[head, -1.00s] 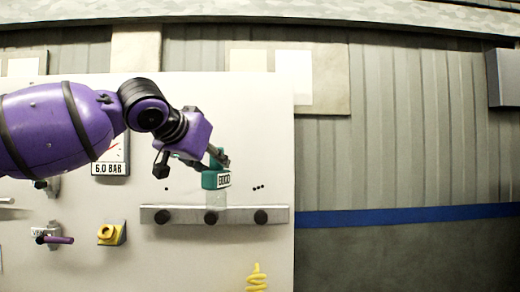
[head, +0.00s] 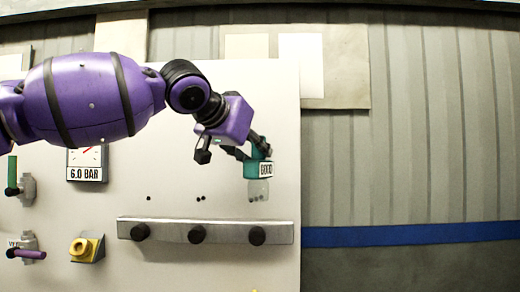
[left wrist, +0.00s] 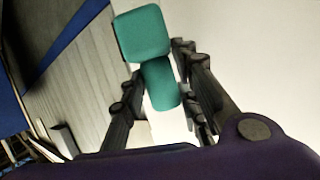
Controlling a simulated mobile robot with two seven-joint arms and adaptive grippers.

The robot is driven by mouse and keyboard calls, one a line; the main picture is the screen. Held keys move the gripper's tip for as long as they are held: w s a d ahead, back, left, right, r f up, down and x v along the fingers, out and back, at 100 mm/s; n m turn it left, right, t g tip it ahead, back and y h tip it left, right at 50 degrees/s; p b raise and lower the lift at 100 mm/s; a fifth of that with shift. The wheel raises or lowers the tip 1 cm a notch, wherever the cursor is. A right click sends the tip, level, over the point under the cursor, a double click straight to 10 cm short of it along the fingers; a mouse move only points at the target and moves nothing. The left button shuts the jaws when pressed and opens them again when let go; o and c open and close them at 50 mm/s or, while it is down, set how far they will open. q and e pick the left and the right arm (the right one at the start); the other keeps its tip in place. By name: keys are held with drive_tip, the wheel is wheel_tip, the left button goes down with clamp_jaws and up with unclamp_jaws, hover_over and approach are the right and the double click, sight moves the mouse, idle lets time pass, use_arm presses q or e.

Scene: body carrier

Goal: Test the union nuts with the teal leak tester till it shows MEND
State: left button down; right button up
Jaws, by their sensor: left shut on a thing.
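My left gripper (head: 250,152) is shut on the teal leak tester (head: 256,167). The tester's small white display reads GOOD. Its clear cup (head: 258,190) points down, above the right union nut (head: 256,235) and apart from it in the picture. The left nut (head: 140,232) and the middle nut (head: 196,234) are dark, round and uncovered on the grey rail (head: 225,228). In the left wrist view the tester's teal body (left wrist: 160,82) sits between the fingers (left wrist: 158,88). My right gripper is in neither view.
One dot and two dots mark the pale panel (head: 100,208) above the left and middle nuts. A gauge sign reading 6.0 BAR (head: 87,172), a yellow fitting (head: 86,247) and a purple-handled valve (head: 27,253) are at the left. Grey corrugated wall (head: 420,150) lies right of the panel.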

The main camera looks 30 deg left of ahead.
sight(250, 176)
use_arm(q)
drive_tip(key=shift+v, duration=0.8)
drive_tip(key=shift+w+f, duration=0.2)
drive_tip(key=shift+f, duration=0.4)
drive_tip(key=shift+w+f, duration=0.25)
drive_tip(key=shift+f, duration=2.05)
drive_tip(key=shift+s+f, duration=0.1)
drive_tip(key=shift+f, duration=0.8)
idle(1.2)
drive_tip(key=shift+r, duration=0.1)
drive_tip(key=shift+r, duration=3.6)
